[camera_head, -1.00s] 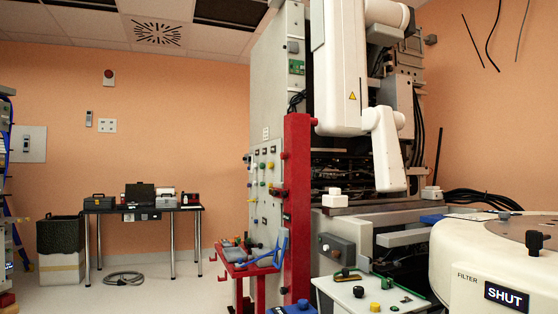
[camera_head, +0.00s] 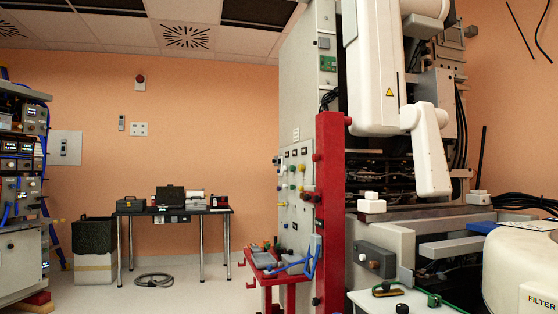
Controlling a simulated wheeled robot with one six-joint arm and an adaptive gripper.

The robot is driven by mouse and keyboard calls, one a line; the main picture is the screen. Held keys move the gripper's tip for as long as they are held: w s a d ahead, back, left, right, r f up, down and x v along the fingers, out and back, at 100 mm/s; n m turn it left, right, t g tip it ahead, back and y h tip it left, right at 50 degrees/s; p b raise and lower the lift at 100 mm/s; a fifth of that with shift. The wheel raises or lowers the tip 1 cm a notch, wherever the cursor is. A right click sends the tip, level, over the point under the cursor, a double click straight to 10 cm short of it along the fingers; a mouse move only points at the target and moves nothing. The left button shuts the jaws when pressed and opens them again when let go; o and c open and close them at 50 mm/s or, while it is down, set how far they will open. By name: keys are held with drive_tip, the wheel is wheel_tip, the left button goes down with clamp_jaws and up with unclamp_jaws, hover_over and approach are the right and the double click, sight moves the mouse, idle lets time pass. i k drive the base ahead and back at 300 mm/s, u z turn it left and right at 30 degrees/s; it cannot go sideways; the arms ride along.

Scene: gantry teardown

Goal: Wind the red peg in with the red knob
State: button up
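A tall red post (camera_head: 330,215) stands right of the middle, in front of the grey machine. A small red knob-like part (camera_head: 317,157) sticks out at its upper left edge. Another red stub (camera_head: 348,120) sticks out at its upper right edge. A dark red part (camera_head: 308,196) shows just left of the post, by the panel. I cannot tell which of these is the red peg or the red knob. My gripper is not in view.
A control panel (camera_head: 293,222) with several coloured knobs faces left. A red stand (camera_head: 270,268) holds tools before it. A white machine arm (camera_head: 372,70) hangs at right. A black table (camera_head: 175,213) stands at the back wall. A rack (camera_head: 22,190) stands far left. Open floor lies between.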

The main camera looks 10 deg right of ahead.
sight(315, 158)
drive_tip(key=u, duration=0.45)
drive_tip(key=i, duration=1.35)
drive_tip(key=u, duration=0.05)
